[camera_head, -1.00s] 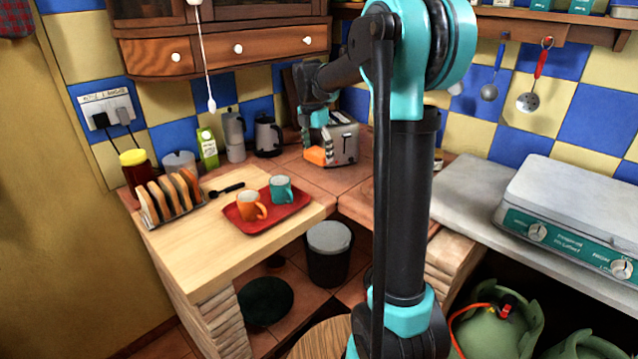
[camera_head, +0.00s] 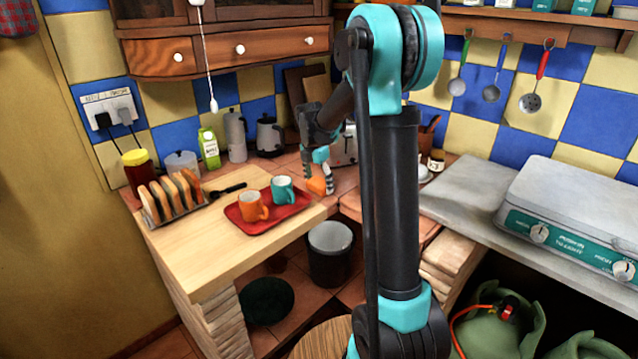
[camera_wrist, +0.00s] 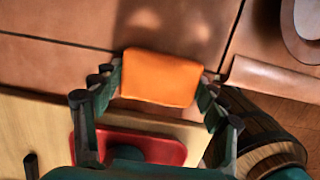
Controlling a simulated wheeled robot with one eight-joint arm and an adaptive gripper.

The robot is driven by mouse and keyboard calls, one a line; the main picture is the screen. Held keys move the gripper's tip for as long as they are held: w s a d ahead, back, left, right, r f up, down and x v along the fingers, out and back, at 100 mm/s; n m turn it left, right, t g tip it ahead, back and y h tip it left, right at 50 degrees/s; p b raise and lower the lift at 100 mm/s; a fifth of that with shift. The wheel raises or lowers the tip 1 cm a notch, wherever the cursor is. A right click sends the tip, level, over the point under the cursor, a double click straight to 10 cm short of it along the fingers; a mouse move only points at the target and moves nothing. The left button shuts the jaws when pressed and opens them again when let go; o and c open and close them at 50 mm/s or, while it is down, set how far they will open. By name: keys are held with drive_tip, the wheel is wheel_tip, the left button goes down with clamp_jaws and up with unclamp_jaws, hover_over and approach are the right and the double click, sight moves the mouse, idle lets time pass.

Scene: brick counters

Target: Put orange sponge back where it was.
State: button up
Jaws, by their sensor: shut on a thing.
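The orange sponge (camera_wrist: 162,78) is a soft block held between the two fingers of my gripper (camera_wrist: 160,88) in the wrist view. In the head view the sponge (camera_head: 317,186) shows small beside my gripper (camera_head: 320,178), near the tiled counter behind the red tray. My gripper is shut on it, one finger at each side. I cannot tell from these views whether the sponge touches the tiles.
The red tray (camera_head: 288,223) with an orange mug (camera_head: 251,206) and a teal mug (camera_head: 282,190) is close, on the wooden board (camera_head: 200,265). A toaster (camera_head: 345,148) stands behind my gripper, partly hidden. A bin (camera_head: 329,268) stands below.

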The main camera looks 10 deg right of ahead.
sight(315, 184)
drive_tip(key=shift+f, duration=0.1)
drive_tip(key=o, duration=1.1)
wheel_tip(315, 184, up, 12)
drive_tip(key=s+a, duration=0.1)
drive_tip(key=s+d+f+m+t, duration=0.1)
drive_tip(key=s+f+m, duration=0.4)
drive_tip(key=s+m, duration=0.3)
drive_tip(key=s+d+f+m+t+y, duration=0.1)
drive_tip(key=s+d+f+m, duration=0.1)
drive_tip(key=s+f+m, duration=0.4)
drive_tip(key=s+d+f+m+t, duration=0.1)
drive_tip(key=s+d+f+m, duration=0.1)
drive_tip(key=s+f+m, duration=0.4)
drive_tip(key=shift+s+d+f+m, duration=0.1)
drive_tip(key=shift+s+m, duration=0.75)
drive_tip(key=shift+s, duration=0.7)
drive_tip(key=shift+s+f+m, duration=0.1)
drive_tip(key=shift+s+m, duration=0.8)
drive_tip(key=shift+s, duration=0.65)
drive_tip(key=shift+s+d+m, duration=0.1)
drive_tip(key=shift+s+m, duration=0.75)
drive_tip(key=shift+s, duration=0.7)
